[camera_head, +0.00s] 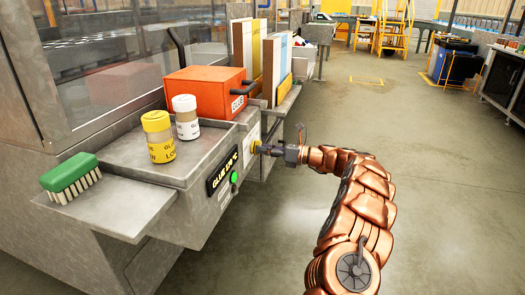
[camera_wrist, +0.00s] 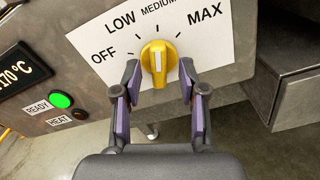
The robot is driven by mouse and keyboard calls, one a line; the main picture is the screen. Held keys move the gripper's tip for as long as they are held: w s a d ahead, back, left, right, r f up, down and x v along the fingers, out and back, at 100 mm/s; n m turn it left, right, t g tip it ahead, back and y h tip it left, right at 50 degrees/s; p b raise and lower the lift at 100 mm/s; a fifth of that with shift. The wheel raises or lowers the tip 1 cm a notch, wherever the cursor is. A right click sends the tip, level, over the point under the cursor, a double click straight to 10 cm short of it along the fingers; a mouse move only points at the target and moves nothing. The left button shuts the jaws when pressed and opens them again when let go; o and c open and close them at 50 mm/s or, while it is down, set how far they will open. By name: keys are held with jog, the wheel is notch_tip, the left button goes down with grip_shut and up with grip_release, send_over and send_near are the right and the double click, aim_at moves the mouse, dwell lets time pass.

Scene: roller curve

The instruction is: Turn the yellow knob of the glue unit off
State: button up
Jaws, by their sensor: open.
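The yellow knob (camera_wrist: 159,58) sits on a white dial plate (camera_wrist: 92,50) marked OFF, LOW, MEDIUM and MAX. The white line on the knob stands nearly upright in the wrist view, along the direction of MEDIUM. OFF is printed to its left. My gripper (camera_wrist: 159,80) is open, with one finger on each side of the knob and a visible gap on both sides. In the head view my gripper (camera_head: 272,149) reaches the front of the glue unit (camera_head: 205,212) from the right, and the knob (camera_head: 256,147) shows at its tip.
Left of the dial are a temperature display (camera_wrist: 22,73), a lit green READY lamp (camera_wrist: 60,99) and a dark HEAT lamp (camera_wrist: 80,114). A green brush (camera_head: 70,178), two glue jars (camera_head: 159,137) and an orange box (camera_head: 207,88) stand above. The floor at right is open.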

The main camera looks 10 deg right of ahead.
jog(key=shift+w+a, duration=0.15)
jog(key=shift+a, duration=0.15)
grip_shut()
dwell(0.3)
